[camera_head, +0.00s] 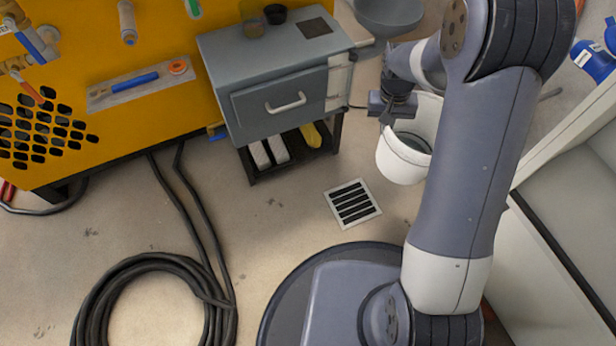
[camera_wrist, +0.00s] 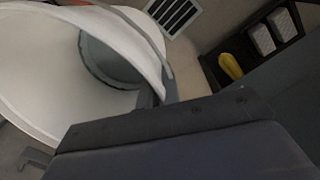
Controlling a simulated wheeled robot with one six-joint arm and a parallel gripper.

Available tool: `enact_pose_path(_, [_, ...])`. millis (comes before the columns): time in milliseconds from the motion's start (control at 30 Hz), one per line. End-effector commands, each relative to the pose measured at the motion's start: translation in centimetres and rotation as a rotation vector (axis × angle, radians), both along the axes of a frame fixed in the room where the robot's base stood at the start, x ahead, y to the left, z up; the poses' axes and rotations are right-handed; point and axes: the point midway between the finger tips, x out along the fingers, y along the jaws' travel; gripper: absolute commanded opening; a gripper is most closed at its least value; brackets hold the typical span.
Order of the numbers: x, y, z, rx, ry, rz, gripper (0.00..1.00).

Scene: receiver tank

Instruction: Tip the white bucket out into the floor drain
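The white bucket (camera_head: 402,168) is to the right of the grey cabinet, partly hidden behind my arm. A grey surface shows inside it; I cannot tell whether it is liquid or the bottom. My gripper (camera_head: 393,112) is at the bucket's upper left rim. In the wrist view the bucket (camera_wrist: 40,75) fills the upper left, with its mouth facing the camera, and the dark gripper body covers the lower part. The fingertips are mostly hidden, so their grip on the rim is unclear. The floor drain (camera_head: 352,203), a square slotted grate, lies left of and below the bucket; it also shows in the wrist view (camera_wrist: 174,12).
The grey cabinet (camera_head: 285,100) has a lower shelf with white blocks and a yellow thing (camera_head: 312,140). A grey bowl (camera_head: 388,14) is behind the bucket. A coiled black hose (camera_head: 150,262) lies at lower left. Floor around the drain is clear. A pale bench edge (camera_head: 560,260) borders the right.

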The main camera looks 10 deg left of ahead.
Motion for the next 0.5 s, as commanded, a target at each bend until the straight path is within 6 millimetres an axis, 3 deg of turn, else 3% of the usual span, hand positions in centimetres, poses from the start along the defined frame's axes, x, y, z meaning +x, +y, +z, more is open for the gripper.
enact_pose_path(33, [0.2,1.8,-1.4,0.012,0.007,0.026,0.00])
enact_pose_path(267, [-0.2,9.1,-8.6,0.072,0.017,0.111,0.00])
enact_pose_path(500, [-2.9,15.5,-16.2,0.112,0.027,0.178,0.00])
